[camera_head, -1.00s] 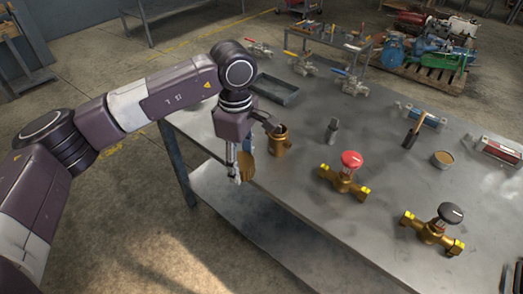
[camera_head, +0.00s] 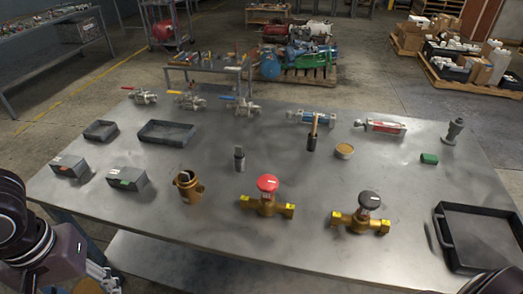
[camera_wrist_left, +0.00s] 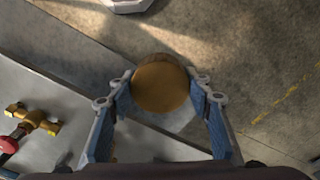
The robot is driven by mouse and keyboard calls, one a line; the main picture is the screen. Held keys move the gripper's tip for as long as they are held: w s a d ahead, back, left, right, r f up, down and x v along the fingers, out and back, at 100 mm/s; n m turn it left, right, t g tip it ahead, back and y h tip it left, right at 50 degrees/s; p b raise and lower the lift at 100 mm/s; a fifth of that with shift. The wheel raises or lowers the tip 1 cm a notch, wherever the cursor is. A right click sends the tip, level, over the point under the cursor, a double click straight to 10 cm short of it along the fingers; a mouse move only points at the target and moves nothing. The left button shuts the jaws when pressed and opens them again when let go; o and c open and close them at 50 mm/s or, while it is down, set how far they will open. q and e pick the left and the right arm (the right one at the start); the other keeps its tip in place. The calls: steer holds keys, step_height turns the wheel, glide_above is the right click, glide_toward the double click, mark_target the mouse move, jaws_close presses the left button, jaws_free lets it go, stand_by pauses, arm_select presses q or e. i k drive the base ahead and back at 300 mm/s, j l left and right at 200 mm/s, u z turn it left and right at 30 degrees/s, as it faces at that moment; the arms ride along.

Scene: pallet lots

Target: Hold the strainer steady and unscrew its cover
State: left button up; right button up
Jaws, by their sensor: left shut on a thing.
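The strainer (camera_head: 187,187) is a brass body with a side branch. It stands upright on the metal table, left of the red-handled valve, and its top looks open. My left gripper (camera_head: 108,276) is at the lower left of the head view, by the table's front edge and apart from the strainer. In the left wrist view, its blue fingers are shut on a round brass cover (camera_wrist_left: 160,86), held beyond the table edge above the floor. My right gripper is not in view.
A red-handled valve (camera_head: 267,197) and a black-handled valve (camera_head: 361,213) stand right of the strainer. Two small grey boxes and a shallow tray (camera_head: 167,133) lie at the left. A black tray (camera_head: 478,238) sits at the right. The front middle is clear.

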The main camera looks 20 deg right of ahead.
mark_target(191, 192)
steer(key=i+j+z, duration=0.45)
steer(key=i+j, duration=0.55)
steer(key=z, duration=2)
